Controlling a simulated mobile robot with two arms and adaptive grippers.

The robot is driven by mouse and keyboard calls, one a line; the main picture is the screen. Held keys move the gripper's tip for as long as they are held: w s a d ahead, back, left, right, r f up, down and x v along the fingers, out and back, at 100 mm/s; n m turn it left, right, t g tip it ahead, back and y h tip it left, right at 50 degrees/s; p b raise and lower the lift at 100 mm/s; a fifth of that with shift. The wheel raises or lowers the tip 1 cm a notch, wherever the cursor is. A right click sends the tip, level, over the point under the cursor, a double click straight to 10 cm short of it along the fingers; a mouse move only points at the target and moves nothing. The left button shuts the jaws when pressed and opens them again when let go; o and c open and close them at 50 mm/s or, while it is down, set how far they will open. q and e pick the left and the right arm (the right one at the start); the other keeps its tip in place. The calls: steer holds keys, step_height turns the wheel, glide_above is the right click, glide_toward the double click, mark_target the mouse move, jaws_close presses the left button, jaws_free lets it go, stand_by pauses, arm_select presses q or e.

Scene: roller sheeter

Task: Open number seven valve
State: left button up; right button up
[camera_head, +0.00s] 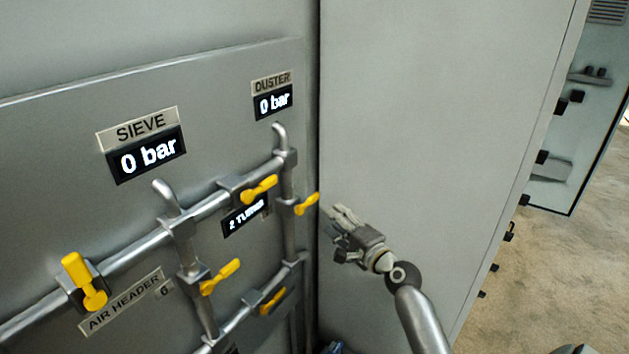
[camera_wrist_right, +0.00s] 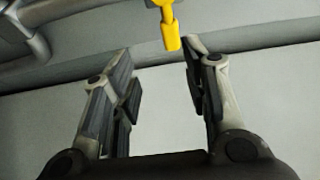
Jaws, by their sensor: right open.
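Several yellow valve handles sit on grey pipes on the wall panel in the head view. One yellow handle (camera_head: 306,204) is on the right vertical pipe below the DUSTER display, just left of my right gripper (camera_head: 340,228). Its number is not readable. My right gripper is open and empty, its fingers pointing at the panel, apart from the handle. In the right wrist view, a yellow handle (camera_wrist_right: 171,36) hangs ahead, between and beyond the open fingertips (camera_wrist_right: 158,65). My left gripper is not in view.
Other yellow handles are on the upper pipe (camera_head: 260,188), beside the number 6 label (camera_head: 220,277), on the lower pipe (camera_head: 273,301) and at left (camera_head: 85,281). The SIEVE display (camera_head: 148,154) and DUSTER display (camera_head: 273,102) read 0 bar. A grey cabinet wall (camera_head: 430,110) stands right of the panel.

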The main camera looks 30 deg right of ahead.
mark_target(315, 199)
steer(key=w, duration=0.1)
steer(key=w+r, duration=0.1)
steer(key=w+p, duration=0.1)
steer(key=w, duration=0.1)
steer(key=shift+a+r, duration=0.2)
steer(key=shift+r, duration=0.2)
steer(key=w, duration=0.5)
steer(key=shift+w+d+f, duration=0.1)
steer(key=shift+f, duration=0.2)
steer(key=shift+w, duration=0.4)
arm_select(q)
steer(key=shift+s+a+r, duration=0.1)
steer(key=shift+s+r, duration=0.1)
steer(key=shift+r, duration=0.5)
arm_select(e)
steer(key=shift+w, duration=0.2)
steer(key=c, duration=0.4)
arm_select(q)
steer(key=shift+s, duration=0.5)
arm_select(e)
jaws_close()
